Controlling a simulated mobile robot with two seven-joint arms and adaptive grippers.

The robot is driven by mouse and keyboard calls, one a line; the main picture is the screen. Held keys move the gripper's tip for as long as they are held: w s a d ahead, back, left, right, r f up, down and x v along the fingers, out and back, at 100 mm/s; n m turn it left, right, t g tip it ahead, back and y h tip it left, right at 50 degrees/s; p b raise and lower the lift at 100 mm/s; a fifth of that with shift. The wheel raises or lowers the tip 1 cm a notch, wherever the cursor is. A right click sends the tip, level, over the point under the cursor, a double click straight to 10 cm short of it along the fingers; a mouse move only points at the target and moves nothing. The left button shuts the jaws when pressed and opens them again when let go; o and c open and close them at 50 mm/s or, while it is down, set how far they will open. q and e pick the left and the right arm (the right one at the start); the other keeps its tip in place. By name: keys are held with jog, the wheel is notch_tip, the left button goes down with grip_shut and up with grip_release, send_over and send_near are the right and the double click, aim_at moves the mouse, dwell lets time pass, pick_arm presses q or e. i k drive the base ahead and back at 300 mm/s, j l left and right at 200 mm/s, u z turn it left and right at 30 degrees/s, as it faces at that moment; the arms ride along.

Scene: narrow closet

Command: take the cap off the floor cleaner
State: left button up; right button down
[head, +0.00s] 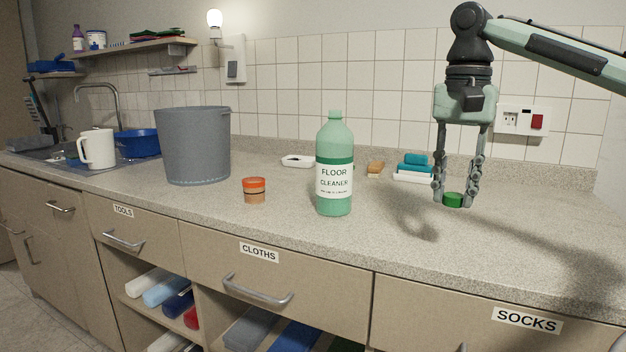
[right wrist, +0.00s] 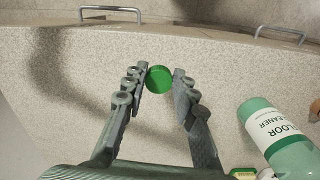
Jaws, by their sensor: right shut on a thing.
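The floor cleaner (head: 334,172) is a green bottle with a white label, upright on the counter, its neck bare at the top. It also shows in the right wrist view (right wrist: 285,145). The green cap (head: 453,200) is off the bottle, between the fingertips of my right gripper (head: 453,198). The right gripper is shut on the cap and points down, to the right of the bottle and apart from it. In the right wrist view the cap (right wrist: 159,79) sits between the fingertips. I cannot tell whether the cap touches the counter. My left gripper is not in view.
A small orange-topped jar (head: 255,190) and a grey bucket (head: 194,145) stand left of the bottle. Soap dishes (head: 412,176) lie near the back wall. A white mug (head: 97,149) is by the sink. The counter's right side is clear.

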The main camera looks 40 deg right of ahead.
aim_at(335, 143)
jog(key=i+l, duration=0.25)
jog(key=i, duration=0.2)
jog(key=i+l, duration=0.2)
jog(key=i, duration=0.25)
